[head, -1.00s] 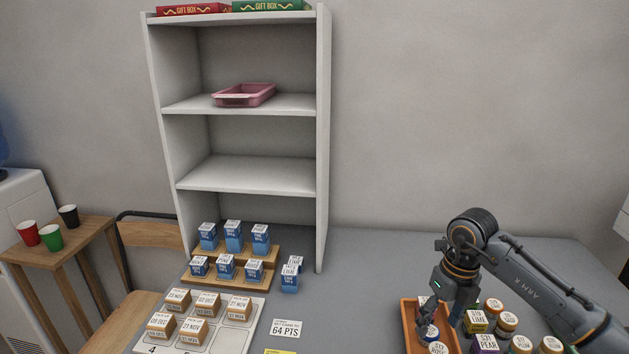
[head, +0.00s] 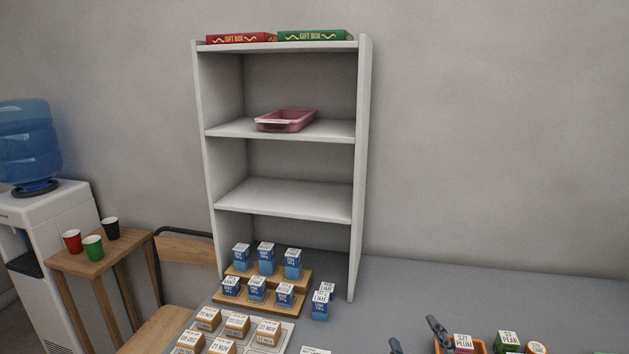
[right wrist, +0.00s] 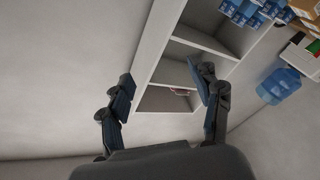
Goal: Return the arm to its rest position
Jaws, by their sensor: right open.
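That view is tilted and shows the white shelf unit beyond the fingers. The rest of my right arm is outside the head view. My left gripper is in neither view.
The white shelf unit (head: 364,180) stands on the grey counter (head: 520,288), with a pink tray (head: 286,120) on a shelf. Blue boxes (head: 266,253) stand on a wooden step rack in front.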

